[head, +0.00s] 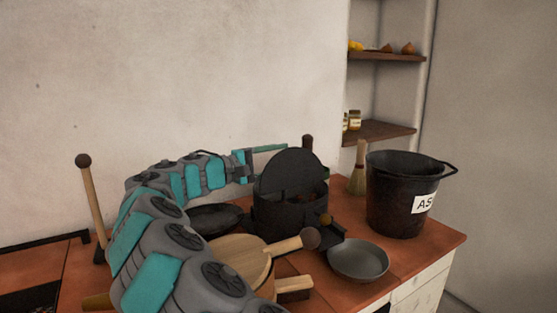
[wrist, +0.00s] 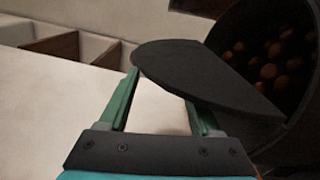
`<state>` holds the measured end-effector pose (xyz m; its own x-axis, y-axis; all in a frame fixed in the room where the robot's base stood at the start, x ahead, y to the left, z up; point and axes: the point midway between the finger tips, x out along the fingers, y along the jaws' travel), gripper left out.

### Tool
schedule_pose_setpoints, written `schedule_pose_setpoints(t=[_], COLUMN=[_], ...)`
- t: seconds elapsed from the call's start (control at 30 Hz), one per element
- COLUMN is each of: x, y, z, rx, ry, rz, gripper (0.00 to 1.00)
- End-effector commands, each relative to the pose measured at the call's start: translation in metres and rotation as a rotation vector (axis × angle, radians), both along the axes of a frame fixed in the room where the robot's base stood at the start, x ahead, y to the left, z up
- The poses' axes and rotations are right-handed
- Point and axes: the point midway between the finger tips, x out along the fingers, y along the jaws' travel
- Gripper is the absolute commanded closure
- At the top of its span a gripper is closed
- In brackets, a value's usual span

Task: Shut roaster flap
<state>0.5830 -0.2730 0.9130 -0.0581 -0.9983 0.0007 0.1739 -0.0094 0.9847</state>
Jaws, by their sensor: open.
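The roaster (head: 290,214) is a black drum standing on the red-brown counter. Its dark half-round flap (head: 290,171) stands raised, so the roaster is open. In the wrist view the flap (wrist: 205,75) crosses ahead of my gripper, and the roaster's mouth (wrist: 262,38) shows several brown round things inside. My gripper (wrist: 163,88) is open, with nothing seen held between its green fingers. In the head view my gripper (head: 268,149) is behind the flap, partly hidden by it. The flap covers the right fingertip in the wrist view; I cannot tell whether they touch.
A black ash bucket (head: 398,200) and a small brush (head: 358,172) stand to the right. A grey pan (head: 358,260) lies in front. A wooden lidded vessel (head: 240,256) and a dark pan (head: 214,217) sit close to my arm. The wall is behind.

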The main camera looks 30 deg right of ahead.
Motion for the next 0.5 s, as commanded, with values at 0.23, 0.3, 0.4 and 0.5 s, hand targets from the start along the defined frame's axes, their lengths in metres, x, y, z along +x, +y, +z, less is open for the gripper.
schedule_pose_setpoints(t=[0.23,0.3,0.4,0.5], x=[0.0002,0.0002,0.0002,0.0002], y=[0.0003,0.0003,0.0003,0.0003], z=[0.0000,0.0000,-0.0002,-0.0002], rx=[0.000,0.000,0.001,0.001], ry=[0.000,0.000,0.000,0.000], rz=[0.001,0.001,0.001,0.001], gripper=[0.61,0.69,0.80,0.92])
